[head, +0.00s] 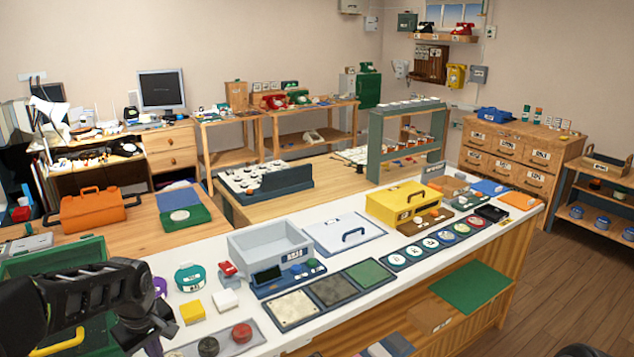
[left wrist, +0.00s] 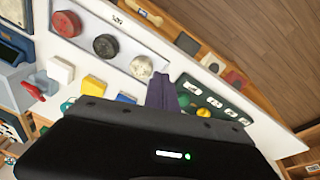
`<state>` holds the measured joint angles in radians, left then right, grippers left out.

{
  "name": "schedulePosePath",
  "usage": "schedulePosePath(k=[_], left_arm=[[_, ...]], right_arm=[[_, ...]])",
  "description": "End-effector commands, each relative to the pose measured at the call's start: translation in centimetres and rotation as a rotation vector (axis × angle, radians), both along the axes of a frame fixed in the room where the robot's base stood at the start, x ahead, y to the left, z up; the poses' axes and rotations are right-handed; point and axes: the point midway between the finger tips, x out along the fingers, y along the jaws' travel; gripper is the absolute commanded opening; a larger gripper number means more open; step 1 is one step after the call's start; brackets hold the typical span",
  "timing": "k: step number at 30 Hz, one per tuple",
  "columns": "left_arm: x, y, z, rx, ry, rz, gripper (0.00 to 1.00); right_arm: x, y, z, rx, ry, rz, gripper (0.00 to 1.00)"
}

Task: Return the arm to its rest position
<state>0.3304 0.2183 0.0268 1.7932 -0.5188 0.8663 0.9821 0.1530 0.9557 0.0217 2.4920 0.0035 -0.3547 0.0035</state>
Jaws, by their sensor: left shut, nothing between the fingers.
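My left arm (head: 85,298) comes in black from the lower left in the head view, over the left end of the white counter. In the left wrist view my left gripper (left wrist: 161,91) has its fingers together above the counter, with nothing held. Its dark body fills the bottom of that view and hides the counter beneath. The fingertips are not clear in the head view. My right gripper is not in view.
Near my left arm are a yellow block (head: 192,312), a white block (head: 225,300), a teal round container (head: 190,277) and a tray with round pucks (head: 241,333). A grey bin (head: 268,248) stands further right. The wooden floor (head: 575,290) at right is clear.

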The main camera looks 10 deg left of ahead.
Motion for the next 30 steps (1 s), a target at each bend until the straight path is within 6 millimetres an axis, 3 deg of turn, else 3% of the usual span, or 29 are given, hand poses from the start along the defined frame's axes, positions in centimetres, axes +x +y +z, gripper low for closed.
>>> schedulePosePath(k=[5, 8, 13, 16, 20, 24, 27, 30], left_arm=[[2.2, -2.4, -1.7, -0.021, -0.098, -0.167, 0.0], [3.2, -5.0, -4.0, -0.044, -0.148, -0.282, 0.0], [3.5, -10.7, -9.2, -0.088, -0.22, -0.471, 0.0], [2.2, -15.5, -13.7, -0.121, -0.254, -0.59, 0.0], [-2.7, -22.4, -20.1, -0.163, -0.258, -0.729, 0.0], [-10.4, -27.8, -25.3, -0.21, -0.194, -0.82, 0.0], [-15.8, -30.3, -27.5, -0.259, -0.118, -0.844, 0.0], [-19.9, -31.9, -28.7, -0.309, -0.043, -0.863, 0.0]], right_arm=[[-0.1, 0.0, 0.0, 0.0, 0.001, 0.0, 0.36], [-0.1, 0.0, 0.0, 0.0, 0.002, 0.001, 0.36], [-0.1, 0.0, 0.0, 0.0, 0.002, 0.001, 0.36], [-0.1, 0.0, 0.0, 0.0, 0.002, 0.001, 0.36], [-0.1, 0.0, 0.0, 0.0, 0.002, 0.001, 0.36], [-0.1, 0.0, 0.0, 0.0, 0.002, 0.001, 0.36], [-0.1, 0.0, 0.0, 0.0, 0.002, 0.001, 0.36], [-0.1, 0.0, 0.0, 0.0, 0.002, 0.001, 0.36]])
